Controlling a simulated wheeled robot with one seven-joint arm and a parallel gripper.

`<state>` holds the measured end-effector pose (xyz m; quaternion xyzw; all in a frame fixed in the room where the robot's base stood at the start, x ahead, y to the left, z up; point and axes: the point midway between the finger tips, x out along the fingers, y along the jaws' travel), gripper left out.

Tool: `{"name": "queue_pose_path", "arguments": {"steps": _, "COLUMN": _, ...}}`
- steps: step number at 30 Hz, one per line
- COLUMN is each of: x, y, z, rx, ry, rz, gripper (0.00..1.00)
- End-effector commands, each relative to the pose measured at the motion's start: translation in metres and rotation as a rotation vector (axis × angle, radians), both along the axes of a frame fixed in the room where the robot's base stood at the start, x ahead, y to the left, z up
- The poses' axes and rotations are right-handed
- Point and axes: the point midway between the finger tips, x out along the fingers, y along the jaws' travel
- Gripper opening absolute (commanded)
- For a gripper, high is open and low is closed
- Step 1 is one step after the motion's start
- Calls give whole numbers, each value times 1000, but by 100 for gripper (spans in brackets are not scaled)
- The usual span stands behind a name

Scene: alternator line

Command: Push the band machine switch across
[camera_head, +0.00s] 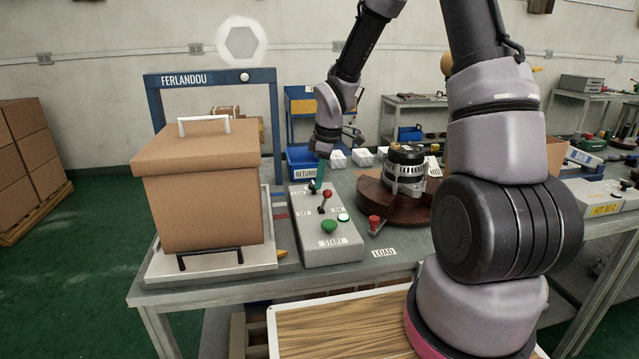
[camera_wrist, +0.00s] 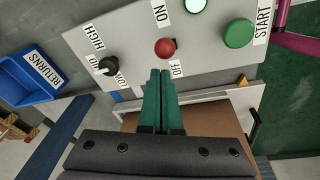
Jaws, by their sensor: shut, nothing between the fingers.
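The grey control panel (camera_head: 345,248) of the band machine carries a lever switch with a red ball knob (camera_head: 327,193), between OFF and ON labels. The red knob also shows in the wrist view (camera_wrist: 165,47), just beyond my fingertips and close to OFF. I cannot tell which way the lever is set. A black LOW/HIGH knob (camera_wrist: 107,66) lies left of my fingers in the wrist view. My gripper (camera_head: 318,187) has green fingers, shut and empty, pointing down over the panel behind the red knob. The fingertips (camera_wrist: 160,73) look near the knob; contact is unclear.
A green START button (camera_head: 329,227) and a lit green lamp (camera_head: 343,216) are on the panel. A carton (camera_head: 205,195) stands left, before the blue FERLANDOU arch (camera_head: 272,120). An alternator (camera_head: 405,170) on a brown round stand is at right; a blue RETURNS bin (camera_head: 300,158) is behind.

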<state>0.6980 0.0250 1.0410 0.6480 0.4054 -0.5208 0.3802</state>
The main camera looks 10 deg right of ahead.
Motion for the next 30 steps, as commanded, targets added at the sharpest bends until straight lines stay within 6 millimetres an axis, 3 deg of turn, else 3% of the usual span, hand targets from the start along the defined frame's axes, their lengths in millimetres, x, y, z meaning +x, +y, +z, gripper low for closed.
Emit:
{"name": "queue_pose_path", "arguments": {"steps": 13, "x": 1, "y": 2, "z": 3, "rx": 0, "ry": 0, "rz": 1, "gripper": 0}}
{"name": "queue_pose_path", "arguments": {"steps": 21, "x": 8, "y": 27, "z": 17, "rx": 0, "ry": -2, "rz": -1, "gripper": 0}}
{"name": "queue_pose_path", "arguments": {"steps": 30, "x": 0, "y": -16, "z": 64, "rx": 0, "ry": -2, "rz": -11, "gripper": 0}}
